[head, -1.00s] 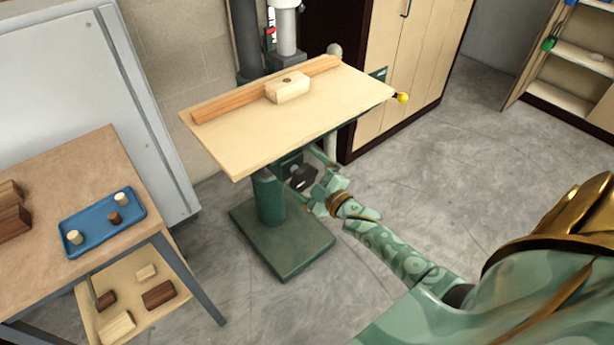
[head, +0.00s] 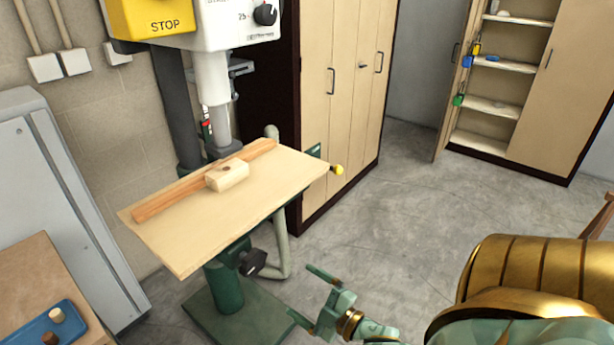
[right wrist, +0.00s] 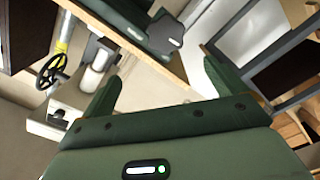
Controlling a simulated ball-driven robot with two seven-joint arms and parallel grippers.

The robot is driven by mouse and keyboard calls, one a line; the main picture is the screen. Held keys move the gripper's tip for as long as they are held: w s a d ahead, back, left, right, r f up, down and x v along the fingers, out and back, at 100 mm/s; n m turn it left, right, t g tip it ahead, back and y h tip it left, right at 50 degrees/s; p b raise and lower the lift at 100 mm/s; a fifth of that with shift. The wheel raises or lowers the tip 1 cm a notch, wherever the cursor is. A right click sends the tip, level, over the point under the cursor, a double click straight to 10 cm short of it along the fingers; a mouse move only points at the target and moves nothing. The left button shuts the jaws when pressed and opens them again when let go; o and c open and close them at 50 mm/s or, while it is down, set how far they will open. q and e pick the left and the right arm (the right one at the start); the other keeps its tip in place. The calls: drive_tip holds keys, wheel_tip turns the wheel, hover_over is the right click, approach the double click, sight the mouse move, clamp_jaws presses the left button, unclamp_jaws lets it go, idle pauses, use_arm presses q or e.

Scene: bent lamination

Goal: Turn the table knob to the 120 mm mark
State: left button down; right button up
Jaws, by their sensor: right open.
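The drill press table (head: 255,215) is a pale wooden board on a green column. A black knob (head: 253,263) sits under its front edge. In the right wrist view a dark knob (right wrist: 166,36) with a pale line shows beyond the fingers, below the table edge. My right gripper (head: 309,295) is open and empty, to the right of the knob and apart from it. Its two fingers (right wrist: 160,82) also show spread in the right wrist view. I cannot read any millimetre scale or the 120 mark. My left gripper is not in view.
A wood fence (head: 160,203) and a pale block (head: 228,176) lie on the table. A blue tray (head: 50,325) is on a bench at lower left. Open floor (head: 365,220) lies to the right.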

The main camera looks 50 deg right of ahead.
sight(257, 266)
drive_tip(key=shift+f, duration=0.1)
wheel_tip(257, 266, down, 5)
drive_tip(key=b, duration=0.7)
drive_tip(key=w+r+m+b, duration=0.1)
drive_tip(key=w+m, duration=0.1)
drive_tip(key=w, duration=0.3)
drive_tip(key=w+a+r+m+b, duration=0.1)
drive_tip(key=w+m, duration=0.1)
drive_tip(key=w, duration=0.4)
drive_tip(key=w+r+m+b, duration=0.1)
drive_tip(key=w+m, duration=0.1)
drive_tip(key=w, duration=0.4)
drive_tip(key=shift+w+a+r, duration=0.1)
drive_tip(key=shift+w+a, duration=0.05)
drive_tip(key=shift+a, duration=0.2)
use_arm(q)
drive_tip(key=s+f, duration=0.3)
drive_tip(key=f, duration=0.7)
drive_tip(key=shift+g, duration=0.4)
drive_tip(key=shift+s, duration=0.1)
